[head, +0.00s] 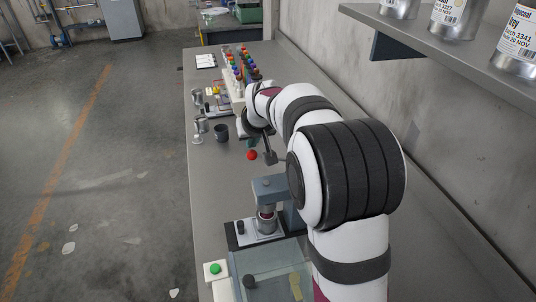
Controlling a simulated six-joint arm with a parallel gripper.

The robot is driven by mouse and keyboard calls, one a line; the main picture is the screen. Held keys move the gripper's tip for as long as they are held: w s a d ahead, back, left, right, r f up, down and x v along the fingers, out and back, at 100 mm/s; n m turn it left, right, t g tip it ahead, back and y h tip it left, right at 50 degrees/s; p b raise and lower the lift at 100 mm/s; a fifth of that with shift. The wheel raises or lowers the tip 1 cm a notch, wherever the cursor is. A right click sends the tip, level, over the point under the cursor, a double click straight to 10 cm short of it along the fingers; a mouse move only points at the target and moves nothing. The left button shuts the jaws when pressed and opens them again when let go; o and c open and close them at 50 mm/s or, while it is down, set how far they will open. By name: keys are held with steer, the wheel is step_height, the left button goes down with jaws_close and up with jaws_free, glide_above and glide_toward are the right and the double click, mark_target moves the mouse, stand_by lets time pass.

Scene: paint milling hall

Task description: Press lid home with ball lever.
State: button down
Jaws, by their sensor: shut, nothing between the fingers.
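The ball lever's red ball (252,155) shows left of my arm, beyond the press (270,187). The grey press stands on the bench on a light base, its head above a small tin (266,221). The tin has a reddish band and sits upright under the press head. Its lid is too small and too hidden to tell how it sits. My gripper (269,153) is shut and empty, pointing down close to the right of the red ball. I cannot tell whether it touches the lever. My arm hides part of the lever and the press's right side.
A green button (215,268) on a pale box and a glass-topped case (265,268) are near the front. A dark cup (221,132), metal goblets (198,127) and a rack of coloured bottles (238,70) stand farther back. A shelf (450,50) with tins overhangs the right.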

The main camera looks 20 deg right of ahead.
mark_target(253, 158)
steer(key=shift+f, duration=3.25)
steer(key=shift+r, duration=3.7)
steer(key=shift+r, duration=2.5)
